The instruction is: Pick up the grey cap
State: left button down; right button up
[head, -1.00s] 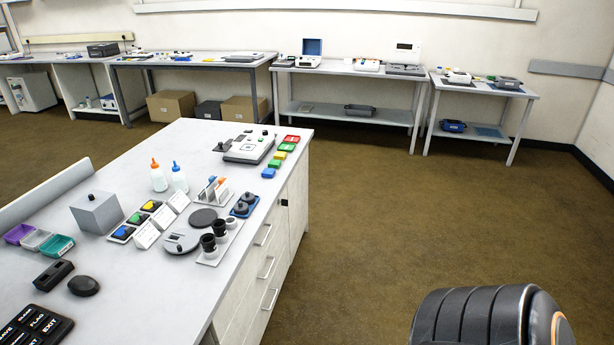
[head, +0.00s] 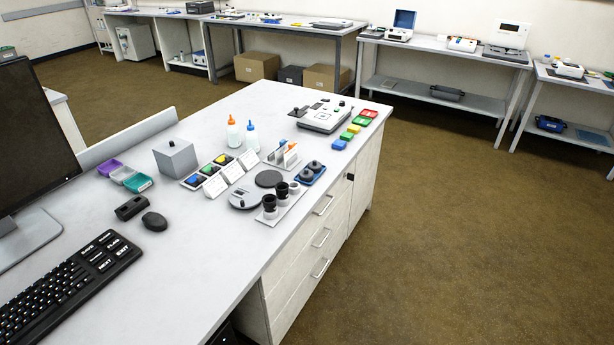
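I cannot tell for sure which thing is the grey cap. A dark grey flat disc (head: 268,178) lies on the white bench in the head view. Beside it lies a lighter grey round piece (head: 244,198) with a small knob. A blue tray (head: 323,179) to the right holds two dark grey knobbed round pieces (head: 312,166). A white rack (head: 287,209) in front holds dark cups, one with a lighter top. Neither of my grippers is in view, and nothing touches these things.
A grey box with a knob (head: 175,158), two dropper bottles (head: 233,132) and white label stands (head: 214,186) crowd the bench. A keyboard (head: 68,283) and monitor (head: 32,140) are at left. The bench's front surface (head: 190,270) is clear. Open floor (head: 450,230) lies right.

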aim_at(306, 175)
jog(key=i+l+u, duration=0.15)
jog(key=u, duration=0.3)
jog(key=i+l+u, duration=0.1)
jog(key=u, duration=0.35)
jog(key=i+l+u, duration=0.2)
jog(key=l, duration=0.25)
jog(key=l+u, duration=0.2)
jog(key=l, duration=0.25)
